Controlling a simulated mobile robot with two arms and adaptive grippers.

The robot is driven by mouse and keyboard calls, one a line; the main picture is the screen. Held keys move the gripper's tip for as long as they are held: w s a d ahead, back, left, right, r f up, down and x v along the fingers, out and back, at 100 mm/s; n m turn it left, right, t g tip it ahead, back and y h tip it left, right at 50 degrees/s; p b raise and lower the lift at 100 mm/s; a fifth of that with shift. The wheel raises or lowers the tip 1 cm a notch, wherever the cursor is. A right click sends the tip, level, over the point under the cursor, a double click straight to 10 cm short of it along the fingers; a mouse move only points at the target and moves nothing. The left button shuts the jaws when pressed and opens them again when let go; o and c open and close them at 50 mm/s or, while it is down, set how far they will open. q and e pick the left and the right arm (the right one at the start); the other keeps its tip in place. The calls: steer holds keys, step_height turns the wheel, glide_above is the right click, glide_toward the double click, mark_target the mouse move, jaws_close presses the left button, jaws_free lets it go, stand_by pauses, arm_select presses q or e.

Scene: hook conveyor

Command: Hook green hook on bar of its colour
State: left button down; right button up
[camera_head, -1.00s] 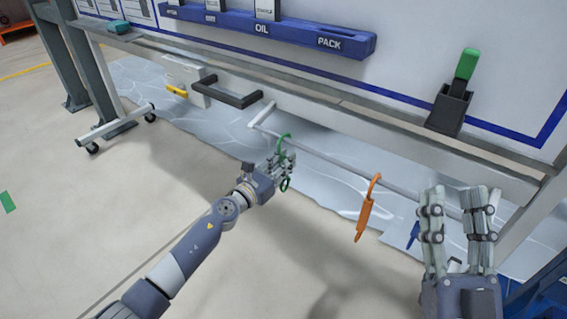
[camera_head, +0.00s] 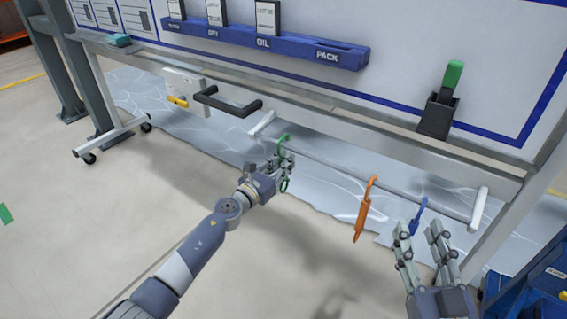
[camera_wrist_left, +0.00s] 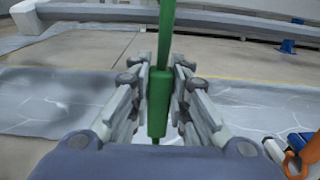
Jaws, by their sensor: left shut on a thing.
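The green hook (camera_head: 284,139) is held upright in my left gripper (camera_head: 281,165), which is shut on its shaft. The hook's curved top shows above the fingers and its ring below them. In the left wrist view the green shaft (camera_wrist_left: 160,100) runs between the two fingers. The hook's top overlaps the left part of the long grey bar (camera_head: 325,162); I cannot tell whether it hangs on it. I see no green bar. My right gripper (camera_head: 423,250) is open and empty at lower right, its fingers apart.
An orange hook (camera_head: 362,212) and a blue hook (camera_head: 418,215) hang along the grey bar. A dark handle-shaped bar (camera_head: 226,103) and a yellow hook (camera_head: 177,102) are further left. A green-handled tool (camera_head: 452,77) stands in a black holder above.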

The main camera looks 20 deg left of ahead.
arm_select(q)
steer(key=shift+s+r+p, duration=0.1)
steer(key=shift+r+p, duration=0.6)
steer(key=shift+p+v, duration=0.3)
steer(key=shift+v, duration=0.45)
steer(key=shift+p+v, duration=0.45)
steer(key=shift+v, duration=3.5)
arm_select(e)
steer(key=s+d+f+g+h, duration=0.1)
steer(key=s+f+g, duration=0.1)
steer(key=f+g, duration=0.2)
steer(key=s+d+f+g+h, duration=0.1)
steer(key=s+d+f+g, duration=0.1)
steer(key=f, duration=0.8)
steer(key=shift+s+d+f+g+h, duration=0.15)
steer(key=shift+s+d+g+h, duration=0.2)
steer(key=shift+s+g, duration=0.65)
steer(key=shift+w+a+g, duration=0.15)
steer(key=shift+w+g, duration=0.05)
steer(key=shift+g, duration=0.1)
